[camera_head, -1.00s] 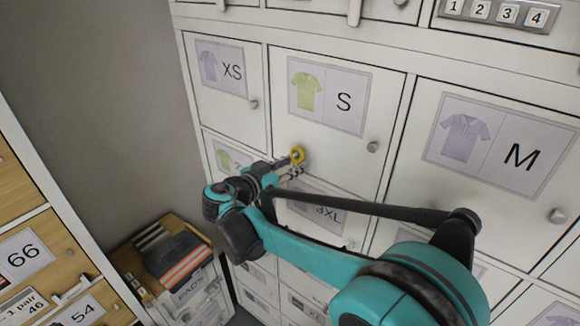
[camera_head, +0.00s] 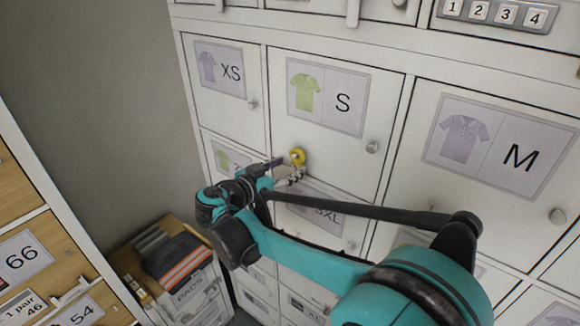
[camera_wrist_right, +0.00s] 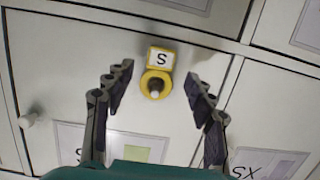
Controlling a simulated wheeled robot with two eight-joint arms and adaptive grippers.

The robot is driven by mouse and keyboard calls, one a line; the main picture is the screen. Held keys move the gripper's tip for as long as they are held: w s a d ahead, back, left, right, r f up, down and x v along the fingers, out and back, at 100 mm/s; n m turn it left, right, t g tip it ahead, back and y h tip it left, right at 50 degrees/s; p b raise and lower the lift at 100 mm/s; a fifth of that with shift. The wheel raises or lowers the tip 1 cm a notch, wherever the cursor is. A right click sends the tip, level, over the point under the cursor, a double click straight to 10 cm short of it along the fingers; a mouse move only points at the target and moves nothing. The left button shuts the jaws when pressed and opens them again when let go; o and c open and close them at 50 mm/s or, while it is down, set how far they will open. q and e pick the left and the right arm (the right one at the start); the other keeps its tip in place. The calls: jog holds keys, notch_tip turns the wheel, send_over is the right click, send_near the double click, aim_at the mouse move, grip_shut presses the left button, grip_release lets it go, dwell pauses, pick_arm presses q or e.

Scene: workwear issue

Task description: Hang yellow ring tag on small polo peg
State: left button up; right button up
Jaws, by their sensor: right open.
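The yellow ring tag (camera_head: 297,156) hangs at the lower part of the small polo door (camera_head: 333,138), the one with a green shirt and "S". In the right wrist view the tag (camera_wrist_right: 158,73) has a white "S" plate, and the pale end of the small polo peg (camera_wrist_right: 155,90) shows through its ring. My right gripper (camera_head: 284,172) is open just in front of the tag. Its two fingers (camera_wrist_right: 160,88) stand apart on both sides of the tag, with clear gaps and no contact seen. My left gripper is not in view.
Round knobs stick out from the doors, such as the S door's knob (camera_head: 372,146) and the M door's knob (camera_head: 558,216). A low unit with dark folded items (camera_head: 178,258) stands at lower left, beside a wooden drawer cabinet (camera_head: 30,262).

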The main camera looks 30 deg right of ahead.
jog(key=v, duration=1.1)
jog(key=s+d+f+n+y+b, duration=0.1)
jog(key=s+f+n+y+b, duration=0.3)
jog(key=f+b, duration=0.7)
jog(key=s+d+f+n+y+b, duration=0.25)
jog(key=s+f+n+b, duration=0.2)
jog(key=f, duration=1.15)
pick_arm(q)
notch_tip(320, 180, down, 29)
jog(key=b, duration=1.3)
jog(key=shift+b, duration=0.35)
pick_arm(e)
jog(key=s+a+f+n+y, duration=0.2)
jog(key=s+a+f+y, duration=0.1)
jog(key=f, duration=0.7)
jog(key=s+a+f+n+t+y, duration=0.1)
jog(key=s+a+f+n+y, duration=0.2)
jog(key=f, duration=0.7)
jog(key=a+y, duration=0.2)
jog(key=shift+a+f, duration=0.2)
jog(key=shift+a, duration=0.1)
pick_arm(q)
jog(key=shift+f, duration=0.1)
pick_arm(e)
jog(key=shift+s, duration=0.15)
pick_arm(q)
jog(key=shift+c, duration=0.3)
pick_arm(e)
jog(key=shift+c, duration=0.3)
